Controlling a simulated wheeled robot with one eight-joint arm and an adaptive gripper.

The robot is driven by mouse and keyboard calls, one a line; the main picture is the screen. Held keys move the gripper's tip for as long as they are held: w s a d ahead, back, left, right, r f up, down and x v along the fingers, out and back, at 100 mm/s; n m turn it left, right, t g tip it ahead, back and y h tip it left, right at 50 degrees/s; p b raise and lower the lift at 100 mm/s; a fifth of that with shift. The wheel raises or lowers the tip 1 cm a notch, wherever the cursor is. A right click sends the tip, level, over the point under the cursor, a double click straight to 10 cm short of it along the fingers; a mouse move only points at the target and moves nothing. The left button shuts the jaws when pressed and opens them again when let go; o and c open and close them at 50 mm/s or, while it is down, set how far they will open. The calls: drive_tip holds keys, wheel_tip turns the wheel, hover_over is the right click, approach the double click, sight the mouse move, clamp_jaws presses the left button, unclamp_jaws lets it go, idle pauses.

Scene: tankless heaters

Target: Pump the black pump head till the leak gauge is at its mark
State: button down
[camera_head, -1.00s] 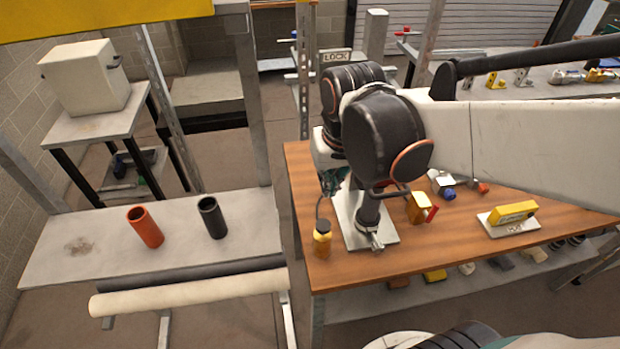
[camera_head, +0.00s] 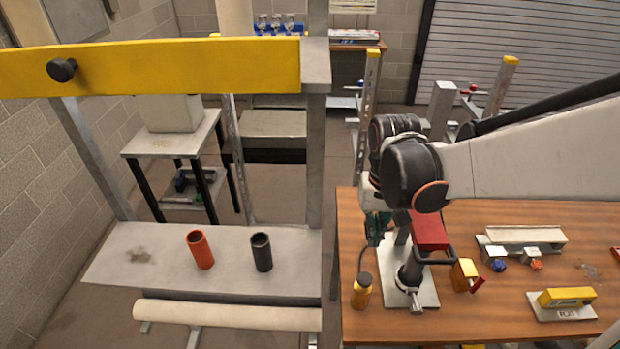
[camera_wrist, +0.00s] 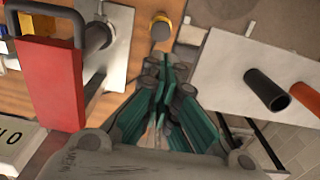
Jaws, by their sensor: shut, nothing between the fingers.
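A small yellow bottle-like body (camera_head: 361,293) with a dark round top (camera_head: 364,277) stands near the wooden table's left edge. The dark top (camera_wrist: 160,31), apparently the black pump head, also shows in the wrist view. My gripper (camera_head: 375,236) is shut and empty, just above and behind the bottle in the head view. In the wrist view its teal fingers (camera_wrist: 160,80) point toward the dark top, with a visible gap in the picture. Contact is not seen. I cannot make out a leak gauge or its mark.
A red block (camera_head: 430,230) with a black handle hangs close by my gripper, over a dark upright cylinder (camera_head: 410,274). Orange (camera_head: 201,250) and black (camera_head: 261,252) tubes stand on the grey bench. A yellow beam (camera_head: 180,65) with a black knob crosses the upper left.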

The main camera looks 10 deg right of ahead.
sight(364, 274)
wheel_tip(364, 274, down, 14)
drive_tip(key=b, duration=0.3)
idle(0.3)
wheel_tip(364, 274, down, 3)
drive_tip(key=b, duration=0.3)
drive_tip(key=shift+r, duration=0.25)
wheel_tip(364, 274, up, 14)
drive_tip(key=p, duration=0.5)
idle(1.6)
